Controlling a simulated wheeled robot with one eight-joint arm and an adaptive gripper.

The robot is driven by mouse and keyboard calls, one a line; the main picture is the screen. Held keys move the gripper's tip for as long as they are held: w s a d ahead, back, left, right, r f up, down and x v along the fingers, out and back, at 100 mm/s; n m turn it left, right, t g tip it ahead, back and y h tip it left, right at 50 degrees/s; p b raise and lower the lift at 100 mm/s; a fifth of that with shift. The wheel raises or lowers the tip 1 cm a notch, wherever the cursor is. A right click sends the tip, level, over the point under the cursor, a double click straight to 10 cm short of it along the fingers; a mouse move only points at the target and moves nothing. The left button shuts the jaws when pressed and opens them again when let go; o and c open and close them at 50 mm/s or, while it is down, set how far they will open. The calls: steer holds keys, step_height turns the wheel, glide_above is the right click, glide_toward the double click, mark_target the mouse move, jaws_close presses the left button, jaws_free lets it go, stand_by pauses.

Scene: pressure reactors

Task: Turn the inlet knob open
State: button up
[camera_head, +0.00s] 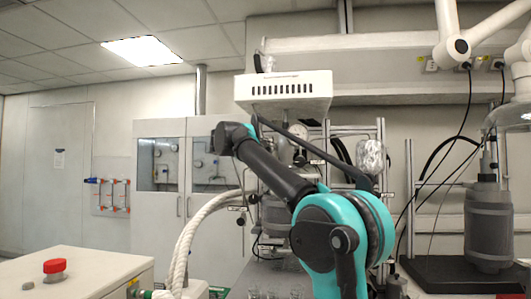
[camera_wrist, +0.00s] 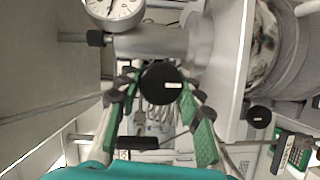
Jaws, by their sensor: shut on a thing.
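A round black knob (camera_wrist: 163,76) with a small pale label sits between my fingertips in the wrist view; the label is too small to read, so I cannot tell by it that this is the inlet knob. My gripper (camera_wrist: 158,86), with green and grey fingers, is shut on this knob, one finger at each side. A second black knob (camera_wrist: 258,117) with a label is to the right, apart from my fingers. In the head view my arm reaches toward the reactor stand, and my gripper cannot be made out there.
A pressure gauge (camera_wrist: 113,8) and a metal fitting with a small black knob (camera_wrist: 96,38) are close above the fingers. A black bar (camera_wrist: 138,143) lies below. In the head view, a white box (camera_head: 284,92) hangs above, and a grey reactor (camera_head: 489,222) stands at right.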

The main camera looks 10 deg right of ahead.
steer(key=o, duration=1.2)
steer(key=shift+c, duration=0.2)
steer(key=shift+s+a, duration=0.1)
steer(key=shift+a, duration=0.05)
steer(key=v, duration=1.1)
steer(key=shift+s+a, duration=0.3)
